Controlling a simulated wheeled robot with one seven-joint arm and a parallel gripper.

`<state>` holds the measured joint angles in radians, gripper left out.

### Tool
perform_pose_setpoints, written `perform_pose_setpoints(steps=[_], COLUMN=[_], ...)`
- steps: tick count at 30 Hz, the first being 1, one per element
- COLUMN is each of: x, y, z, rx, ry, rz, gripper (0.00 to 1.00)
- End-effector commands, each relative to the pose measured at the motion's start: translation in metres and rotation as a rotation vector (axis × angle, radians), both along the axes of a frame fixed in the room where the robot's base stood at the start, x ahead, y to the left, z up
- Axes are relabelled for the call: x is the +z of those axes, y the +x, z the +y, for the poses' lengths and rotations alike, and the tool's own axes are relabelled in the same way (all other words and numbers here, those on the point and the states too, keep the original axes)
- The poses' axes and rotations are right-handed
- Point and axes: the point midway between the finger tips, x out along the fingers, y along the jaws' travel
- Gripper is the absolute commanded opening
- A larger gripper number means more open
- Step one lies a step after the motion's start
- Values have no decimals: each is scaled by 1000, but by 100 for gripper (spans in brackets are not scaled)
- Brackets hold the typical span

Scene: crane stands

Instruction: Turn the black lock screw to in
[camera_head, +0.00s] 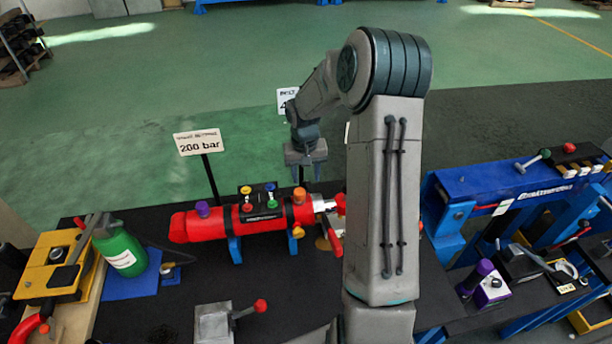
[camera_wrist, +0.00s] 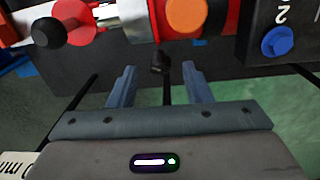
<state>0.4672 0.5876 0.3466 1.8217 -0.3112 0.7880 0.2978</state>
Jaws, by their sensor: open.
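A small black knob-like piece (camera_wrist: 160,62), which looks like the black lock screw, shows in the wrist view below the orange knob (camera_wrist: 186,16), with a dark stem behind it. My gripper (camera_wrist: 158,72) is open, with one finger on each side of this piece. I cannot tell whether either finger touches it. In the head view my gripper (camera_head: 305,166) is above and behind the right part of the red cylinder (camera_head: 207,225). The lock screw cannot be made out there. Another round black knob (camera_wrist: 48,32) sits on the red part at the left of the wrist view.
The "200 bar" sign (camera_head: 199,143) stands on a thin post behind the cylinder. A purple knob (camera_head: 203,209) and a block of coloured knobs (camera_head: 258,201) sit on the cylinder. A red-tipped lever (camera_head: 260,306) is in front. A blue stand (camera_head: 500,195) is at right.

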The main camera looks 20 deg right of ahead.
Motion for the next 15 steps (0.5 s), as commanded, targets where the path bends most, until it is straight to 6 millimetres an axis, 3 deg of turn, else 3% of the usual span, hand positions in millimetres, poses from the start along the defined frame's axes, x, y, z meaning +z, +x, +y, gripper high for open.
perform_pose_setpoints(steps=[6,15], x=[-18,-21], y=[0,0], z=[0,-1], rx=[0,0], ry=[0,-1], rz=[0,-1], gripper=[45,45])
